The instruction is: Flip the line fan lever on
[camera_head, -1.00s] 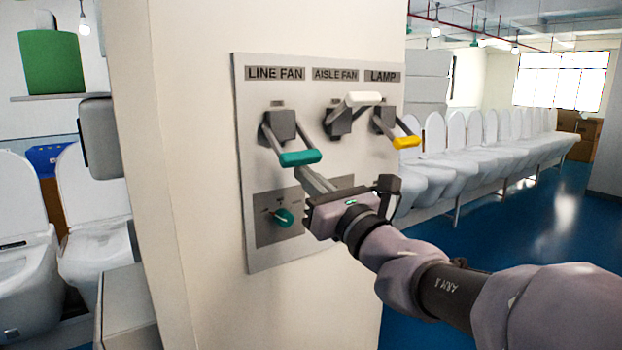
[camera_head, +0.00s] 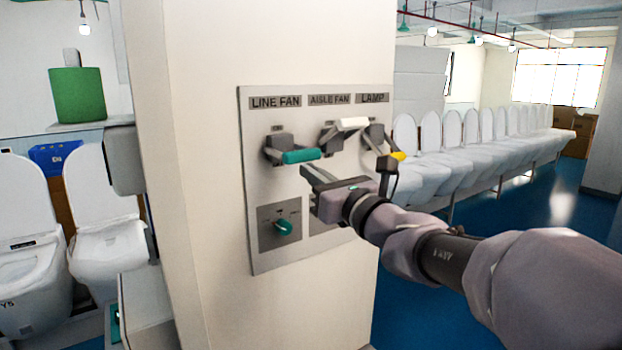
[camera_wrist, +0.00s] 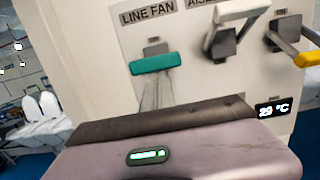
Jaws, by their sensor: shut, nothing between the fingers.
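The line fan lever, with a teal handle (camera_head: 301,156), is under the LINE FAN label (camera_head: 275,102) at the panel's left. Its handle sticks outward, roughly level, lower than the raised aisle fan handle. My gripper (camera_head: 307,170) is shut and empty, its tips just below the teal handle. In the wrist view the teal handle (camera_wrist: 155,63) lies directly above and across my fingertips (camera_wrist: 155,84). Whether they touch it is unclear.
The aisle fan lever (camera_head: 350,124) has a white handle turned up. A teal knob (camera_head: 283,227) sits below the line fan lever. Toilets stand on both sides of the pillar.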

